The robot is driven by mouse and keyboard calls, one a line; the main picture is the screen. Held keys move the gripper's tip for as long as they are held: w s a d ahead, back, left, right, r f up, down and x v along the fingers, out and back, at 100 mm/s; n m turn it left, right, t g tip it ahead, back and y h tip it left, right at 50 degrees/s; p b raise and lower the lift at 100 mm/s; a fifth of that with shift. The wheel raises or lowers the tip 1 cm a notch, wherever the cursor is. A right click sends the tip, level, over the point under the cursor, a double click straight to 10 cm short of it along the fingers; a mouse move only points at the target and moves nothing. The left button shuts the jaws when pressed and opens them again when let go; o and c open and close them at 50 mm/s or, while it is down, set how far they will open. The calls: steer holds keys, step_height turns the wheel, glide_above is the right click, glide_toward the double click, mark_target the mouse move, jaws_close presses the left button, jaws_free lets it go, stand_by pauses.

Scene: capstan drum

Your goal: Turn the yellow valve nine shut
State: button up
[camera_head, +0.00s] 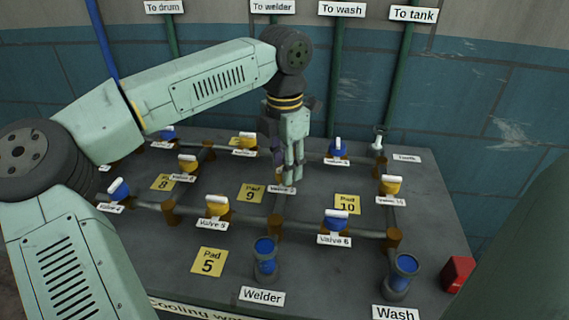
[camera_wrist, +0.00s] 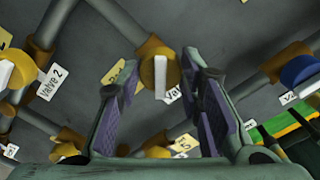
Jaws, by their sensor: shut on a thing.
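The yellow valve (camera_wrist: 173,70) with its white bar handle shows between my fingertips in the wrist view, and the handle stands upright in that picture. My gripper (camera_head: 291,178) points down over it in the head view and hides most of it. It also shows in the wrist view (camera_wrist: 158,84), with its purple-padded fingers on either side of the valve. It is shut on the valve. The white label (camera_head: 283,190) at its foot is partly covered and I cannot read it fully. The yellow Pad 9 plate (camera_head: 251,193) lies just left of it.
Other valves stand close by on brown fittings and grey pipes: yellow valve 5 (camera_head: 217,206), blue valve 6 (camera_head: 336,221), yellow valve 10 (camera_head: 390,185) and a blue valve (camera_head: 337,149) behind. Welder (camera_head: 265,258) and Wash (camera_head: 402,274) outlets and a red block (camera_head: 458,273) are in front.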

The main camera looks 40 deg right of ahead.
steer(key=m, duration=0.4)
steer(key=shift+m, duration=0.4)
steer(key=shift+m+p, duration=0.3)
steer(key=shift+m, duration=1.9)
steer(key=shift+f, duration=0.1)
steer(key=o, duration=1.2)
step_height(320, 180, up, 12)
steer(key=shift+r, duration=0.1)
